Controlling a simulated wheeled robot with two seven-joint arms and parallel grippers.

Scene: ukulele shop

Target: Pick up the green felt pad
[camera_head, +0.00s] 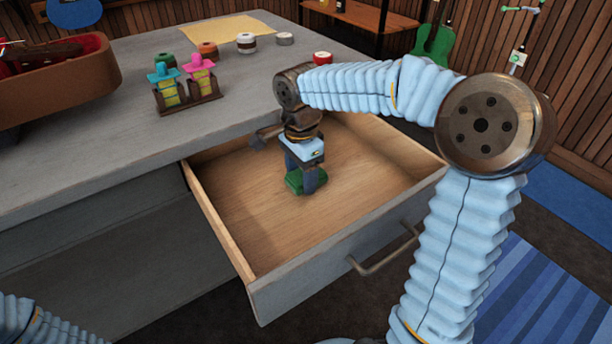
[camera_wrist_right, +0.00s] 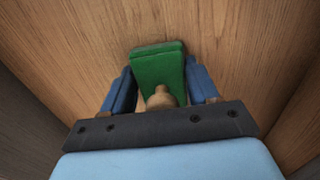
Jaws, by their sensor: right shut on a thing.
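The green felt pad (camera_head: 294,182) is inside the open drawer (camera_head: 262,212), low over its wooden floor. My right gripper (camera_head: 306,178) reaches down into the drawer and is shut on the pad. In the right wrist view the pad (camera_wrist_right: 158,68) sits between the two blue fingers of the right gripper (camera_wrist_right: 160,90), with a tan knob (camera_wrist_right: 161,97) on its near side. I cannot tell whether the pad touches the drawer floor. My left gripper is not in view; only a piece of my left arm shows at the lower left.
The drawer walls stand close around my right gripper, with a handle (camera_head: 384,254) on the front. On the grey counter (camera_head: 110,200) are a wooden rack (camera_head: 188,98) with two colourful items, several small rolls, a yellow sheet (camera_head: 224,32) and an open brown case (camera_head: 60,88).

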